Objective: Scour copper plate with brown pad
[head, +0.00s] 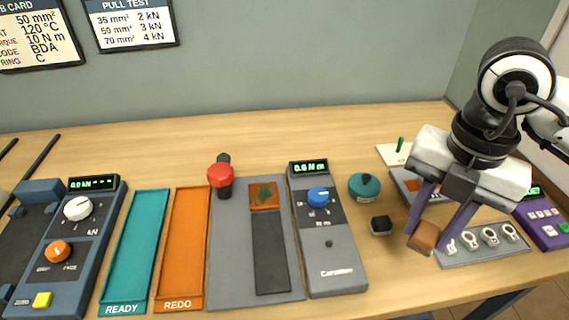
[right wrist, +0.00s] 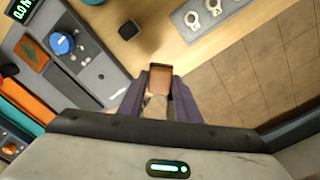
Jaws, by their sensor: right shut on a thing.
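The copper plate (head: 265,196) is a small brown-orange square with a greenish dark patch, set at the top of a grey board (head: 228,250). It also shows at the left of the right wrist view (right wrist: 32,52). My right gripper (head: 424,230) is shut on the brown pad (head: 425,236), a small brown block. It holds the pad over the right part of the bench, well to the right of the copper plate. In the right wrist view the pad (right wrist: 160,80) sits between the purple fingers. My left gripper is in neither view.
A grey meter with a blue knob (head: 318,196) stands right of the board. A black block (head: 381,226) and a teal round thing (head: 364,186) lie between meter and gripper. A red-topped tool (head: 221,175) stands at the board's upper left. A lug tray (head: 484,248) is at right.

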